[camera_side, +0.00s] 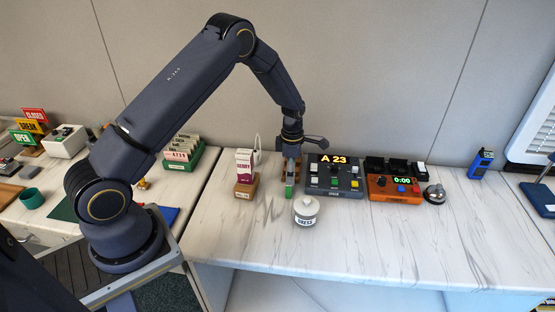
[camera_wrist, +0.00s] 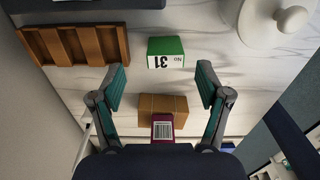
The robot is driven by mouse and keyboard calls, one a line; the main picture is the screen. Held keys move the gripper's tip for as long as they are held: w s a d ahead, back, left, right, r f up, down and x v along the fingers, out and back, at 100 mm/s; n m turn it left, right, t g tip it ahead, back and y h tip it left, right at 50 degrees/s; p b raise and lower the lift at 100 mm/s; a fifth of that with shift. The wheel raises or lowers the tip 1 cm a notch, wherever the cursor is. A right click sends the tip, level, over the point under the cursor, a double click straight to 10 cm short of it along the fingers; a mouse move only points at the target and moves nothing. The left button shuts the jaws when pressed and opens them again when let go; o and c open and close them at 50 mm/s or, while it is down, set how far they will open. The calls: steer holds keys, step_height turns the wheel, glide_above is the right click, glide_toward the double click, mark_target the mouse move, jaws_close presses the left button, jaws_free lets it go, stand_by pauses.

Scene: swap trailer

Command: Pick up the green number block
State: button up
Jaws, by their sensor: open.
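The green number block (camera_wrist: 166,50) shows in the wrist view with a green top and a white face marked "No 31". It stands on the marble counter, ahead of my fingertips and roughly centred between them. My gripper (camera_wrist: 160,82) is open with its teal-padded fingers apart, and nothing is between the pads. In the side view my gripper (camera_side: 291,160) points down over the counter, and the green block (camera_side: 289,190) shows just below it. Part of the block is hidden there by the gripper.
A wooden slotted rack (camera_wrist: 72,45) lies beside the block. A wooden stand with a maroon-and-white "READY" box (camera_side: 244,165) is to the left. A lidded white jar (camera_side: 306,211) stands in front. The "A 23" console (camera_side: 334,182) and orange timer (camera_side: 394,188) are to the right.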

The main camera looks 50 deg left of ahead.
mark_target(289, 187)
steer(key=shift+f, duration=0.85)
steer(key=f, duration=0.5)
steer(key=shift+s+d+f, duration=0.1)
steer(key=shift+s+f, duration=0.05)
steer(key=shift+s, duration=0.25)
steer(key=c, duration=1.1)
